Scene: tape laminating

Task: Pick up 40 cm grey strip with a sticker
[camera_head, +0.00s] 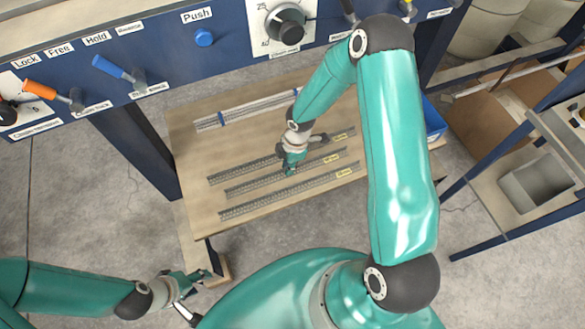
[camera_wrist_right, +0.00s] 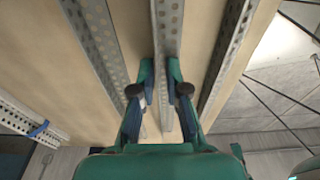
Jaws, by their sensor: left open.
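Three grey perforated strips with yellow stickers lie side by side on a wooden board: a back one (camera_head: 244,171), a middle one (camera_head: 245,187) and a front one (camera_head: 250,207). The sticker writing is too small to read surely. My right gripper (camera_head: 290,168) is low over the strips in the head view and hides part of them. In the right wrist view its fingertips (camera_wrist_right: 161,72) stand on either side of the middle strip (camera_wrist_right: 168,30); whether they press on it is unclear. My left gripper (camera_head: 196,292) is open and empty, away from the board at lower left.
The wooden board (camera_head: 185,150) also holds a pale strip with blue clips (camera_head: 250,107) at the back. A blue panel (camera_head: 170,60) with knobs and levers stands behind it. A blue bin (camera_head: 434,120) is at the right. My right arm crosses above the board's right side.

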